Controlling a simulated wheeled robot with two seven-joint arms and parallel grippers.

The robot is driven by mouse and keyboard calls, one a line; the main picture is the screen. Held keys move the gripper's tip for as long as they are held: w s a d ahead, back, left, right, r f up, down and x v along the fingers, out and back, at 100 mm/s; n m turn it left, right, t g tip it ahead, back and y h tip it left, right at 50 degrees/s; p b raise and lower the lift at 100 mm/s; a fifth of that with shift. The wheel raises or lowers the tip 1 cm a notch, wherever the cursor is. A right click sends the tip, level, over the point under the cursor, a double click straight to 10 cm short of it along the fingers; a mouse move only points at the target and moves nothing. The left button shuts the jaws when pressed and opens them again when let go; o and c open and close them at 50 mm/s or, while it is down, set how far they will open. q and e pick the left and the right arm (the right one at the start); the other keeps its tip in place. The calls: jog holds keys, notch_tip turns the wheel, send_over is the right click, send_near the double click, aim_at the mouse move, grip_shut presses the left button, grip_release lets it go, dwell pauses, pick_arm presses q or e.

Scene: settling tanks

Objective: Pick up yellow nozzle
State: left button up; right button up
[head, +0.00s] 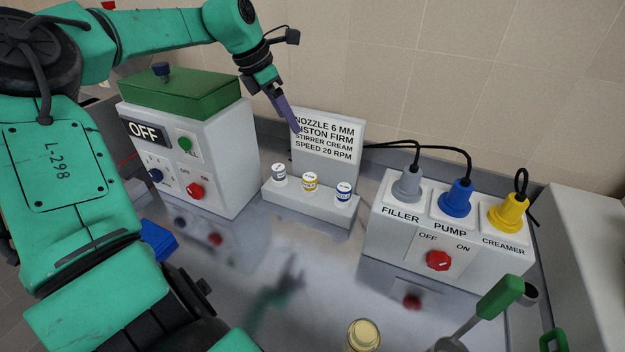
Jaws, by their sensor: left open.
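The yellow nozzle (310,182) is a small white-topped piece with a yellow band. It stands upright in the middle of a low white stand (300,205), between a grey nozzle (279,174) and a blue nozzle (344,191). My left gripper (294,125) is open and empty. It points down in front of the sign board, above the grey and yellow nozzles in the picture and apart from them. Its fingers appear edge-on, so the gap between them is hard to see. My right gripper is not in view.
A sign board (327,158) rises behind the nozzles. A white control box (225,160) with a green lid stands left. A box (385,245) with grey, blue and yellow plugs and cables stands right. A jar (362,335) and green-handled tool (500,297) are in front. The middle metal surface is clear.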

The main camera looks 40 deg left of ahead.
pick_arm(q)
jog(key=b, duration=0.5)
send_near(310, 176)
notch_tip(310, 176, up, 4)
jog(key=a, duration=0.1)
jog(key=p+x, duration=0.1)
jog(key=x, duration=0.3)
jog(key=s+p+x, duration=0.1)
jog(key=x, duration=0.4)
jog(key=p+x, duration=0.2)
jog(key=x, duration=0.2)
jog(key=shift+s+d+f, duration=0.25)
jog(key=shift+d+f, duration=0.05)
jog(key=shift+f, duration=0.25)
jog(key=shift+w+f, duration=0.2)
jog(key=shift+s+r, duration=0.1)
grip_shut()
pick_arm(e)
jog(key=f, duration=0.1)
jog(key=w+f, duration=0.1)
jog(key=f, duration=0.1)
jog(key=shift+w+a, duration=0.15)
pick_arm(q)
jog(key=shift+r, duration=0.1)
